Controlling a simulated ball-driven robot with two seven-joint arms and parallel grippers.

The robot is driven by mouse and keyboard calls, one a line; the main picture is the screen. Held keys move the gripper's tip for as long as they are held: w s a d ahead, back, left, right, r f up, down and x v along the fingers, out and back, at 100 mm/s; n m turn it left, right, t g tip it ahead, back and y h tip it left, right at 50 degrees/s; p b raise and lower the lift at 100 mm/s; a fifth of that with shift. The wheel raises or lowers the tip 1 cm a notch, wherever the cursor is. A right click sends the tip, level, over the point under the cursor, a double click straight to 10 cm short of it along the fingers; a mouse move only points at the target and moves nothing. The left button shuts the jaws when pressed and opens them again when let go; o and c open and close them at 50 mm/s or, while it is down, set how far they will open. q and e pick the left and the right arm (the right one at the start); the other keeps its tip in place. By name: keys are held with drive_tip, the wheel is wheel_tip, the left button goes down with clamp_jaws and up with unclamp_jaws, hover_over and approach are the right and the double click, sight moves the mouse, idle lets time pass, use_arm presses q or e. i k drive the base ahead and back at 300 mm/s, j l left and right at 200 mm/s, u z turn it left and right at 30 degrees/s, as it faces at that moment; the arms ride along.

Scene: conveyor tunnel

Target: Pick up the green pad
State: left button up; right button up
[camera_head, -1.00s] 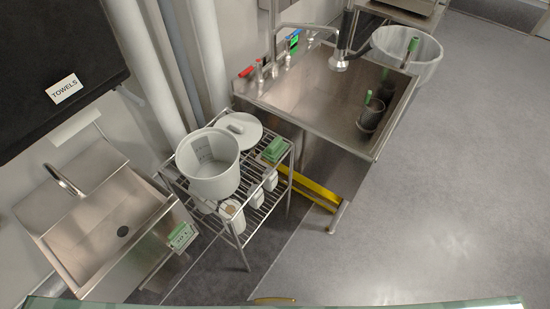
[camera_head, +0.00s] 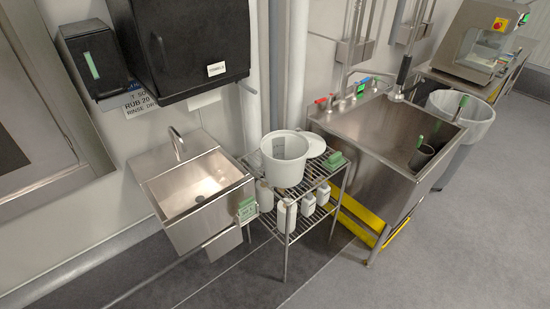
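A green pad (camera_head: 333,160) lies on the top shelf of the wire rack (camera_head: 348,172), at its right side, beside the white bucket (camera_head: 284,163). It looks like a small stack, but I cannot tell how many pieces. A second green and white item (camera_head: 247,208) sits lower, between the small sink and the rack; I cannot tell whether it is a pad or a box. Neither of my grippers is in view.
A small steel sink (camera_head: 160,187) stands left of the rack, and a large steel sink (camera_head: 340,125) right of it. White bottles (camera_head: 287,214) fill the lower shelf. Yellow bars (camera_head: 362,227) run under the large sink. The floor (camera_head: 440,255) in front is clear.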

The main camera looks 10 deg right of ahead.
sight(335, 160)
drive_tip(key=i+l+u, duration=0.15)
drive_tip(key=l+u, duration=0.15)
drive_tip(key=l, duration=0.15)
drive_tip(key=i+l+u, duration=0.1)
drive_tip(key=l+u, duration=0.2)
drive_tip(key=l, duration=0.2)
drive_tip(key=l+u, duration=0.3)
drive_tip(key=l, duration=0.2)
